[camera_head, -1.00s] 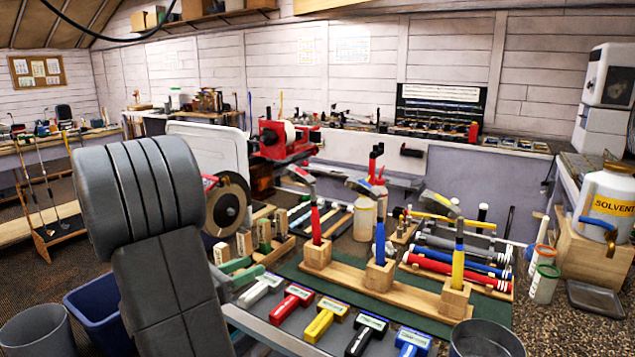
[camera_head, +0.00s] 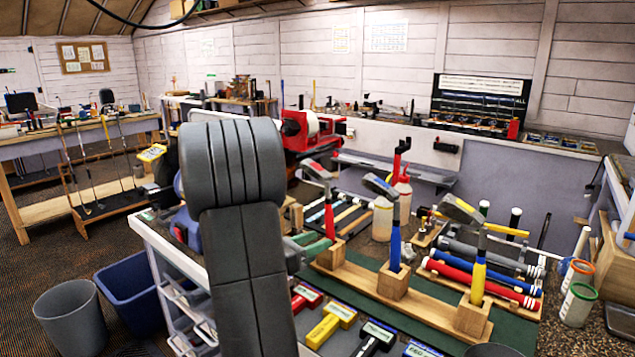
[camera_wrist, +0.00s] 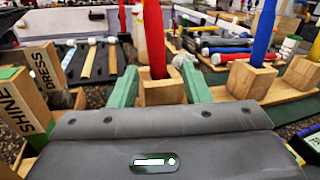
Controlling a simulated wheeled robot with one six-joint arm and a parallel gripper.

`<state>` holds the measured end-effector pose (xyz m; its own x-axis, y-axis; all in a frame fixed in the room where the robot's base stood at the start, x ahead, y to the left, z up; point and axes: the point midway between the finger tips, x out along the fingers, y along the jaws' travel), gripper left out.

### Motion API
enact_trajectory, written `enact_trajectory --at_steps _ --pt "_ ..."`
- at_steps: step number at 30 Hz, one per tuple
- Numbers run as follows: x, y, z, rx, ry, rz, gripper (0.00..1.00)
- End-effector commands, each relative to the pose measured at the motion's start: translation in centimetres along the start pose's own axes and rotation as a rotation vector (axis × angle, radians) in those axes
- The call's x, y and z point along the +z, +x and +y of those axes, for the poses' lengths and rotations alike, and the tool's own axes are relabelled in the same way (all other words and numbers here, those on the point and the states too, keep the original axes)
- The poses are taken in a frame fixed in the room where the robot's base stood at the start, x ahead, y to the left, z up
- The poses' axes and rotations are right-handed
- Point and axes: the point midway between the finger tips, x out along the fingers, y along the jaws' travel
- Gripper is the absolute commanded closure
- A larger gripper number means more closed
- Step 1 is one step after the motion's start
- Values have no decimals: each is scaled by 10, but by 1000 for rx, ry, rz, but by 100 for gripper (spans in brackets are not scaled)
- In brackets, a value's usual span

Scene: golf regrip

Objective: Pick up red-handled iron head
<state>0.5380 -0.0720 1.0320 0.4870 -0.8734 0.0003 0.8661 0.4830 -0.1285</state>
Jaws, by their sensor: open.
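The red-handled iron head (camera_head: 331,215) stands upright in a wooden block at the left end of a wooden rack (camera_head: 425,308). Its grey head is at the top. In the wrist view the red handle (camera_wrist: 153,38) rises from its block between the two green fingers. My gripper (camera_wrist: 159,84) is open, one finger on each side of the handle and block; I cannot tell whether either finger touches. In the head view my gripper (camera_head: 308,246) is partly hidden behind my arm, close to the red handle.
A blue-handled head (camera_head: 395,248) and a yellow-handled head (camera_head: 479,275) stand in the same rack to the right. Labelled wooden blocks (camera_wrist: 42,78) stand left of my gripper. Several coloured putter-like heads (camera_head: 330,325) lie in front. Red and blue grips (camera_head: 480,283) lie behind.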

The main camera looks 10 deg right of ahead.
Motion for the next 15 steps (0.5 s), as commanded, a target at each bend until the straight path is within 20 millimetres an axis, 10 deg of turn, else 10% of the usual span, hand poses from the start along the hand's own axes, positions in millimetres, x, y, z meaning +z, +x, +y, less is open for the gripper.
enact_trajectory --at_steps 15 --pt "3 51 3 -1 1 1 57"
